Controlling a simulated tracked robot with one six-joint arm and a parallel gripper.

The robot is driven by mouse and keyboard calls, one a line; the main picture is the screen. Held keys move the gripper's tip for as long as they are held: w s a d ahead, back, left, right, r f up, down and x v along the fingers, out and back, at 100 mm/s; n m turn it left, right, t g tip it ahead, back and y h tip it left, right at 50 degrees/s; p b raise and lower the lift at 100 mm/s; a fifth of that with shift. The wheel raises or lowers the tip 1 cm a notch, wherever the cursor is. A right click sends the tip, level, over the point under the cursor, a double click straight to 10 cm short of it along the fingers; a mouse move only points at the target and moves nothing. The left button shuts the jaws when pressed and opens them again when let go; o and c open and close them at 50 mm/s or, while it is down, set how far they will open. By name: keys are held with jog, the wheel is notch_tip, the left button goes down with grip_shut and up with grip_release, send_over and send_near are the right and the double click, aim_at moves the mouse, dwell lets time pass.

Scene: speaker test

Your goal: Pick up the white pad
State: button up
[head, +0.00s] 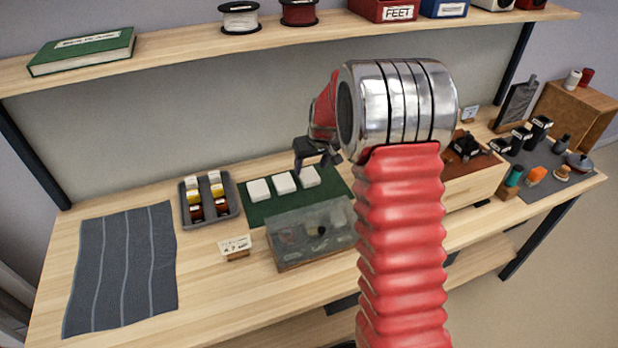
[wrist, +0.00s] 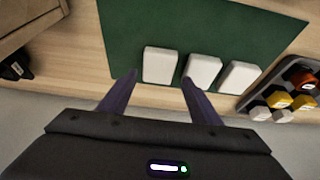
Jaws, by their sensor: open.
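Three white pads lie in a row on a green mat (head: 257,213) on the bench. In the head view they are the left pad (head: 259,189), the middle pad (head: 285,182) and the right pad (head: 310,176). My gripper (head: 317,163) is open and empty above the right one. In the wrist view (wrist: 159,77) my two dark fingers point at the row. The leftmost pad (wrist: 160,65) there appears between the fingertips. The right fingertip overlaps the edge of the middle pad (wrist: 203,71) in the picture. The third pad (wrist: 240,76) is clear of the fingers.
A wooden box (head: 478,185) is to the right. A dark striped cloth (head: 120,270) lies at left.

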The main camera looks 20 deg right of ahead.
aim_at(309, 174)
jog(key=shift+w+f, duration=0.1)
jog(key=shift+f, duration=0.15)
jog(key=shift+x, duration=2.6)
jog(key=shift+w+d, duration=0.1)
jog(key=shift+d, duration=0.05)
jog(key=shift+c, duration=0.2)
jog(key=c, duration=0.7)
